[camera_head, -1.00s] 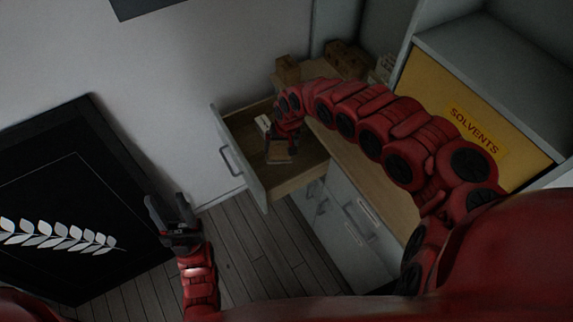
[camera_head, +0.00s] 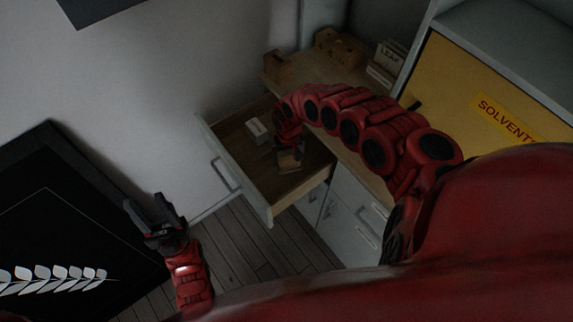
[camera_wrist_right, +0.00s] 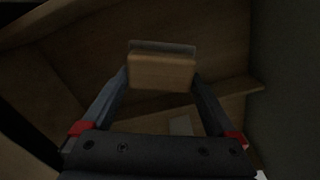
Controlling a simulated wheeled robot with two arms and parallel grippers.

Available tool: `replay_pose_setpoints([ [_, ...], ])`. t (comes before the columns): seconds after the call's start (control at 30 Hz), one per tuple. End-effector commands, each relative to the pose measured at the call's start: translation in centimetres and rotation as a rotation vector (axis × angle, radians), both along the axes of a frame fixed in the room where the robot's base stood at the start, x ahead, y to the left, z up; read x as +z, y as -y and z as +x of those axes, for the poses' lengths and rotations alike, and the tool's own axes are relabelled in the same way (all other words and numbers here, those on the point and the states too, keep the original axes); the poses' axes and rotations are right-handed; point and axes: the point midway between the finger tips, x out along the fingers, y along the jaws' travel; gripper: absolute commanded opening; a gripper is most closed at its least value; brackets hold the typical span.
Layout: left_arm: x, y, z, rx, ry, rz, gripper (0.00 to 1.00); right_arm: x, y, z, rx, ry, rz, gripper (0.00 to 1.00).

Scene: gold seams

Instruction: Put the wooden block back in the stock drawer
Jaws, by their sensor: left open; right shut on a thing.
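The wooden block (camera_head: 290,160) is held by my right gripper (camera_head: 287,148) in the head view, inside or just over the open drawer (camera_head: 238,190). In the right wrist view the block (camera_wrist_right: 161,72) sits between the two fingertips of my right gripper (camera_wrist_right: 160,80), with the drawer's wooden inside (camera_wrist_right: 215,50) around it. I cannot tell whether the block touches the drawer floor. My left gripper (camera_head: 155,210) is open and empty, pointing up, left of the drawer and well apart from it.
A small pale box (camera_head: 258,130) lies in the drawer. Wooden blocks (camera_head: 340,45) and a labelled white item (camera_head: 388,58) stand on the worktop behind. The yellow solvents cabinet (camera_head: 465,95) is at right. A dark framed panel (camera_head: 50,215) leans at left.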

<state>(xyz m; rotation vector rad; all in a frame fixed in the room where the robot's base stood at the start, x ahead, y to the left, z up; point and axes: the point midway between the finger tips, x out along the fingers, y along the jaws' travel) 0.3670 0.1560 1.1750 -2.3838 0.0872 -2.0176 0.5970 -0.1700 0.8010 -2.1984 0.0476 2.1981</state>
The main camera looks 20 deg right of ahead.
Motion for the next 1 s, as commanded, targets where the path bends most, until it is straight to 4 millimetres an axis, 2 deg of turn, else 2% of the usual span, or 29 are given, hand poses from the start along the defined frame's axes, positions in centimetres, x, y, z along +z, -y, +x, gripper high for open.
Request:
replay_pose_setpoints([
  [0.03, 0.1, 0.0, 0.0, 0.0, 0.0, 0.0, 0.5, -0.8, -0.2, -0.2, -0.001, -0.004, 0.002, 0.48],
  [0.27, 0.2, 0.0, 0.0, 0.0, 0.0, 0.0, 0.5, -2.1, -0.2, 0.1, -0.001, 0.003, 0.004, 0.48],
  [0.5, 0.1, 0.0, 0.0, 0.0, 0.0, 0.0, 0.5, -4.9, -0.3, 0.0, 0.0, 0.001, 0.005, 0.48],
  [0.97, -0.1, 0.0, 0.0, 0.0, 0.0, 0.0, 0.5, -5.7, 0.0, 0.1, 0.0, 0.003, -0.001, 0.48],
  [1.0, 0.0, 0.0, 0.0, 0.0, 0.0, 0.0, 0.5, -5.6, 0.0, 0.1, 0.0, 0.003, -0.001, 1.0],
])
